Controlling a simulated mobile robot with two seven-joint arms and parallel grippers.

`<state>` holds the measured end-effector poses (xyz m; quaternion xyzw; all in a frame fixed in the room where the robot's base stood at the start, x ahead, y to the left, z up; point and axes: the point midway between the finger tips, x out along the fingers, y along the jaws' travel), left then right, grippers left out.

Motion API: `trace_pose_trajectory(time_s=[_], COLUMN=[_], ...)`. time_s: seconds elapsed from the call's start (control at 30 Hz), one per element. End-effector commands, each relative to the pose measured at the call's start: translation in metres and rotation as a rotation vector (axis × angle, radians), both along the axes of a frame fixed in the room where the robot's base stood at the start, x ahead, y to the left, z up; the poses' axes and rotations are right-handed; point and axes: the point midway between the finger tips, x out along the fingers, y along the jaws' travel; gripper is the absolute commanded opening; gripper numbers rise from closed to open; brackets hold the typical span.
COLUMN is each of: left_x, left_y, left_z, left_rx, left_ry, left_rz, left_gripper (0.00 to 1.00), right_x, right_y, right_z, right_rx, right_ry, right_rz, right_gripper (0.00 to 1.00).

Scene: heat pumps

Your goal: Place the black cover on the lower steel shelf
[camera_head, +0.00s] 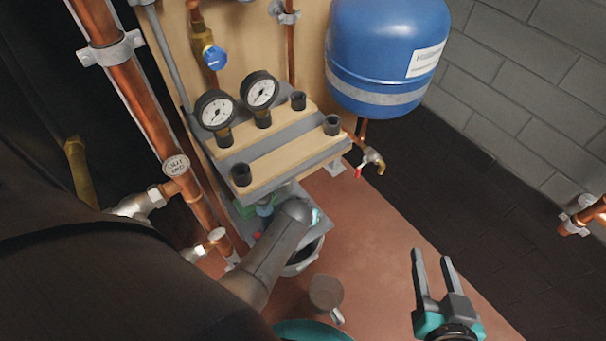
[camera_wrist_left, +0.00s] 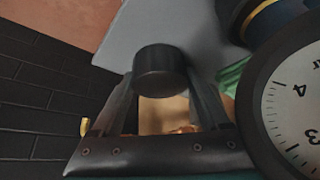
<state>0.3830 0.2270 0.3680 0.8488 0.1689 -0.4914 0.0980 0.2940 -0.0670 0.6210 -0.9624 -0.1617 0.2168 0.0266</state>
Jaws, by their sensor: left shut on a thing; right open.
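The black cover (camera_wrist_left: 160,68) is a short dark cylinder in the left wrist view. My left gripper (camera_wrist_left: 160,88) is shut on it, with one finger on each side. Grey steel of the lower shelf (camera_wrist_left: 185,25) appears behind the cover; I cannot tell whether they touch. In the head view the lower steel shelf (camera_head: 318,229) shows under the upper shelf, partly covered by my left arm. The left fingers and the cover are hidden there. My right gripper (camera_head: 433,257) is open and empty over the reddish floor at the lower right.
The upper shelf (camera_head: 285,155) carries two gauges (camera_head: 216,110) and three black cylindrical pieces (camera_head: 298,101). A large gauge dial (camera_wrist_left: 295,110) is close to the left gripper.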

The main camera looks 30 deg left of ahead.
Motion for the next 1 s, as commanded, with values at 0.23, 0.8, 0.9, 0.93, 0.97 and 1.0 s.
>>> trace_pose_trajectory(time_s=[0.23, 0.8, 0.9, 0.93, 0.97, 1.0], left_x=[0.0, 0.0001, 0.0001, -0.0005, -0.0011, -0.002], left_y=[-0.0002, -0.0001, -0.0001, -0.0003, -0.0006, -0.0009], left_z=[-0.0032, -0.0019, 0.0013, 0.0022, 0.0032, 0.0048], left_rx=[0.0, 0.0, 0.0, 0.0, 0.0, 0.0], left_ry=[0.0, 0.0, 0.0, 0.0, 0.0, 0.0], left_rz=[0.0, 0.0, 0.0, 0.0, 0.0, 0.0], left_gripper=[0.26, 1.0, 1.0, 1.0, 1.0, 1.0], right_x=[-0.0003, -0.0002, 0.0005, 0.0007, 0.0005, 0.0002], right_y=[0.0024, 0.0027, -0.0005, -0.0019, -0.0033, -0.0054], right_z=[0.0002, 0.0017, 0.0013, 0.0012, 0.0007, 0.0001], right_rx=[0.013, 0.014, -0.002, -0.009, -0.016, -0.026], right_ry=[-0.021, -0.023, 0.001, 0.011, 0.024, 0.042], right_rz=[0.001, 0.002, 0.0, -0.002, -0.003, -0.004], right_gripper=[0.5, 0.5, 0.5, 0.5, 0.5, 0.5])
